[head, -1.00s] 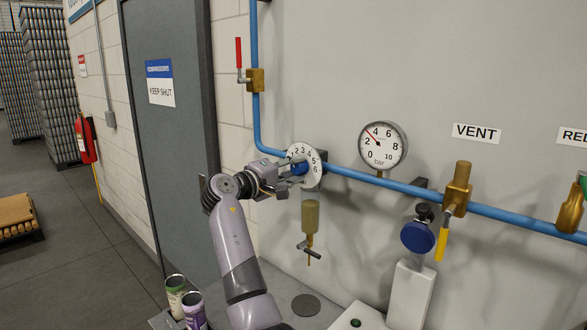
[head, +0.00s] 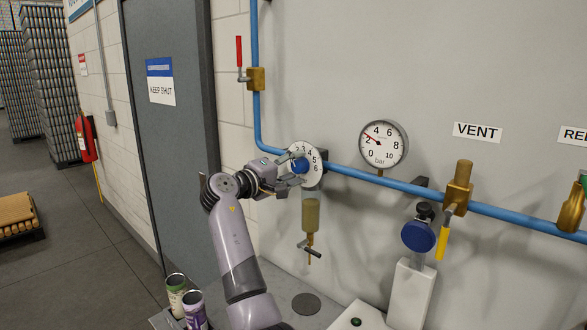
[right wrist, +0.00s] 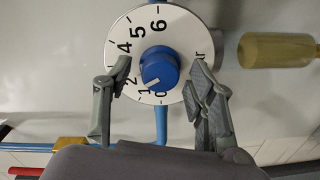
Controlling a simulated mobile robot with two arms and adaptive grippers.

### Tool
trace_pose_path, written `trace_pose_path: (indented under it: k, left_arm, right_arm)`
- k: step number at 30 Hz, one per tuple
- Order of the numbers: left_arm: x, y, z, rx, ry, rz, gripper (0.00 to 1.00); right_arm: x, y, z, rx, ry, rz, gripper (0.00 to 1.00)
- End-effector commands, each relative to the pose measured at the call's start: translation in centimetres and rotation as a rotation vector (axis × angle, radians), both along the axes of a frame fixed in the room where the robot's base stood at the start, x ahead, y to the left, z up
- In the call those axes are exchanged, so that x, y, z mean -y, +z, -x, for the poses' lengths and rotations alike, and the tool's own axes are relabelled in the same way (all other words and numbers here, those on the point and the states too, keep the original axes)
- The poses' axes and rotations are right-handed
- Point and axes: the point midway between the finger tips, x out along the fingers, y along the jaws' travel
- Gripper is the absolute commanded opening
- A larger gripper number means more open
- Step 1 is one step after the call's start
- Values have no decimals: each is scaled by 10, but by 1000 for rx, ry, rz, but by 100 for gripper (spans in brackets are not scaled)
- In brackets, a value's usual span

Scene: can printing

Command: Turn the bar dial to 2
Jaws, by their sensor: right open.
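The bar dial (head: 315,172) is a white numbered disc on the blue pipe, with a blue knob (right wrist: 158,70) at its centre. In the right wrist view the knob's pale mark points down and slightly left, near the 1. My right gripper (right wrist: 160,92) is open, its fingers on either side of the knob over the dial face, apart from the knob as far as I can see. The left finger covers the part around 3. In the head view my right gripper (head: 292,181) is at the dial's lower left. The left gripper is not in view.
A round bar gauge (head: 383,146) right of the dial has its red needle near 2. A brass filter bowl (head: 311,214) hangs below the dial. A red-handled valve (head: 255,79) is above left, the vent valve (head: 458,188) to the right. Cans (head: 194,310) stand low in front.

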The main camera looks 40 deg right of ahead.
Motion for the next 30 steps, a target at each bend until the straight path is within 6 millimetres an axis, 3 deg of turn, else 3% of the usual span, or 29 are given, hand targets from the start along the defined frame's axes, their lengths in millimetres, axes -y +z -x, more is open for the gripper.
trace_pose_path:
  k: [18, 30]
  left_arm:
    - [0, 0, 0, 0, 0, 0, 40]
    - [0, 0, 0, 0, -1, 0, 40]
  right_arm:
    - [-107, 3, 10, 0, 2, 1, 51]
    - [-117, 3, 11, 0, 1, 0, 51]
